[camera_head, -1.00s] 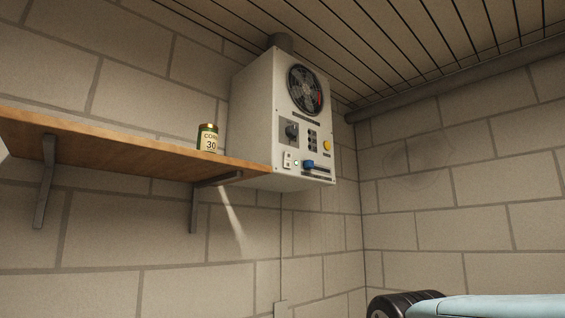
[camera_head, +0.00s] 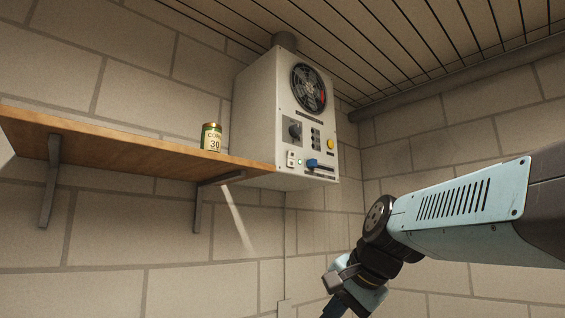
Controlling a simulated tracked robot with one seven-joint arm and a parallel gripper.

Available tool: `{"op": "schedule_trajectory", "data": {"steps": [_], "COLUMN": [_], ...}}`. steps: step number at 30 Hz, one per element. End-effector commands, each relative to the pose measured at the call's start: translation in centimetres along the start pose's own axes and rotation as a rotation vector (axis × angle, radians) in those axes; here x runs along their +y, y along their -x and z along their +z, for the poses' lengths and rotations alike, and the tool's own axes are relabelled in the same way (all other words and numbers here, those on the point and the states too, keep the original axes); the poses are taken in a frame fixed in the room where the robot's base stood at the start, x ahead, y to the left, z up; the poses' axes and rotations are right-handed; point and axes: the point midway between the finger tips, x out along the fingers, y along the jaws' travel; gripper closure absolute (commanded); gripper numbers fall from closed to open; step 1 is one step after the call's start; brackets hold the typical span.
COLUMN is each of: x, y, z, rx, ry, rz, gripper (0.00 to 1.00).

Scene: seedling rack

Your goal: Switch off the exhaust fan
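The exhaust fan (camera_head: 309,88) is a dark round grille with a red mark, set in the upper front of a white wall box (camera_head: 259,112). Below it the front panel carries a dark knob (camera_head: 295,130), a column of small dark switches (camera_head: 316,138), a yellow button (camera_head: 330,143), a small white plate with two buttons (camera_head: 291,159) and a blue handle (camera_head: 312,163). Labels are too small to read. My arm reaches in from the right, below and right of the box, apart from it. My gripper's fingers are cut off at the bottom edge.
A wooden shelf (camera_head: 120,146) on metal brackets runs along the wall and ends by the box's left side. A can (camera_head: 211,137) marked 30 stands on it. A pipe (camera_head: 453,74) runs along the top of the right wall. The space before the panel is clear.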

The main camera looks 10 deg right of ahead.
Motion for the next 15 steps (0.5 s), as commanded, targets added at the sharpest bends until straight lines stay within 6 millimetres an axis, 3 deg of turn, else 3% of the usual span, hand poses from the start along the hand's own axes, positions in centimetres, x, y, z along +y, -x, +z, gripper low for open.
{"op": "schedule_trajectory", "data": {"steps": [6,15], "x": [-8.8,-19.2], "y": [3.2,9.4], "z": [-5.8,-14.5], "rx": [-0.051,-0.253], "ry": [-0.487,-1.095], "rz": [-0.219,-0.516], "gripper": [1.0,1.0]}}
